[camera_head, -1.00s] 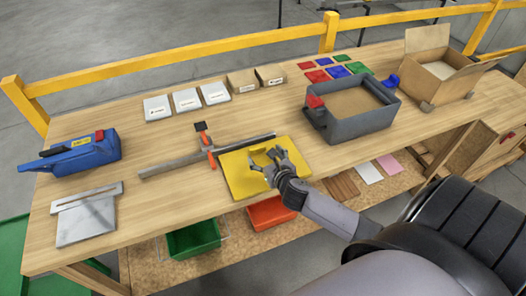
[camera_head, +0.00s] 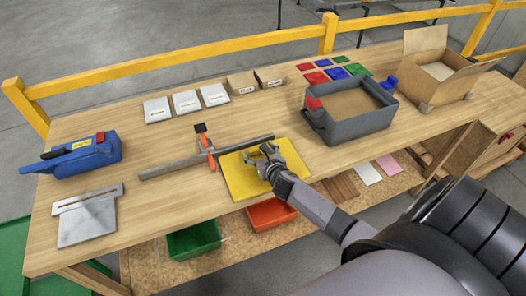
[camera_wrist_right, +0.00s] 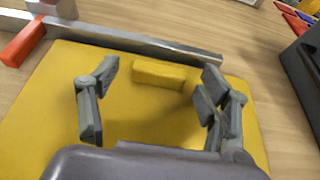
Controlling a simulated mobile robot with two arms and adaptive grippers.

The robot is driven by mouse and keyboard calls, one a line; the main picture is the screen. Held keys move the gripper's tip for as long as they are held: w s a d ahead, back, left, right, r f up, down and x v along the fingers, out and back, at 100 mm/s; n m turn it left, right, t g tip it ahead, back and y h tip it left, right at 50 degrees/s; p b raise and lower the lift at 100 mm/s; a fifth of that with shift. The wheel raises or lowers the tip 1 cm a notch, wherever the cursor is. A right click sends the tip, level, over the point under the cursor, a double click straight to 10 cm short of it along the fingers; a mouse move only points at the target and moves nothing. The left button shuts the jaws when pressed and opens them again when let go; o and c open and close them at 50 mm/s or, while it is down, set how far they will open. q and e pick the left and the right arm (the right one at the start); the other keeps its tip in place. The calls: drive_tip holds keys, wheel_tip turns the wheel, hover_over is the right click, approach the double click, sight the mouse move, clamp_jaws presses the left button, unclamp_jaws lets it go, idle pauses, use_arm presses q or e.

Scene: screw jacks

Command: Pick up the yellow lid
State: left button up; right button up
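The yellow lid (camera_head: 243,183) lies flat on the workbench beside the grey metal bar. In the right wrist view the lid (camera_wrist_right: 140,115) fills most of the picture, with a raised yellow block-shaped handle (camera_wrist_right: 159,74) near its far edge. My right gripper (camera_head: 262,160) is over the lid. In the right wrist view its fingers (camera_wrist_right: 155,90) are spread apart, with the handle beyond and between them and nothing held. I cannot tell whether the fingertips touch the lid. My left gripper is not in view.
A clamp with orange parts (camera_head: 207,150) and the grey bar (camera_head: 170,171) lie along the lid's far left side. A grey bin (camera_head: 355,125) stands to the right. A blue tool (camera_head: 75,157) and metal plate (camera_head: 87,220) are at left.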

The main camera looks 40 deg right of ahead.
drive_tip(key=c, duration=1.3)
drive_tip(key=shift+c, duration=0.2)
